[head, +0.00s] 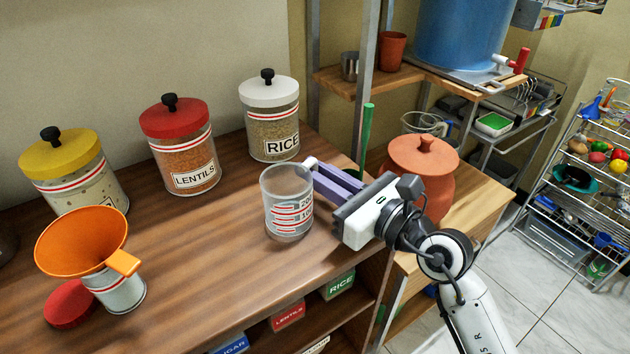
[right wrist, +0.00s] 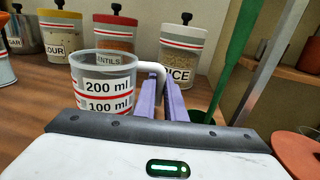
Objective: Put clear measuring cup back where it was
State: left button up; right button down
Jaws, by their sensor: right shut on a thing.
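The clear measuring cup (head: 288,205), with red and white scale bands, is upright at the right part of the wooden counter (head: 215,262). Its base is at or just over the counter; I cannot tell if it touches. In the right wrist view the cup (right wrist: 100,85) shows 200 ml and 100 ml marks and a pale handle (right wrist: 151,68). My right gripper (head: 316,172) reaches in from the right, its purple fingers shut on the handle. These fingers also show in the right wrist view (right wrist: 160,95). My left gripper is out of view.
Behind the cup stand the rice jar (head: 272,120), lentils jar (head: 182,150) and yellow-lidded jar (head: 75,175). An orange funnel (head: 80,240) sits on a can at left, beside a red lid (head: 70,304). A clay pot (head: 424,165) is at right.

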jog(key=shift+f, duration=0.4)
jog(key=shift+f, duration=0.2)
jog(key=c, duration=1.8)
grip_release()
jog(key=shift+r, duration=0.15)
jog(key=shift+d, duration=0.1)
jog(key=v, duration=1)
jog(key=shift+s+d, duration=0.3)
jog(key=shift+s+d+r, duration=0.1)
jog(key=shift+s+d, duration=0.25)
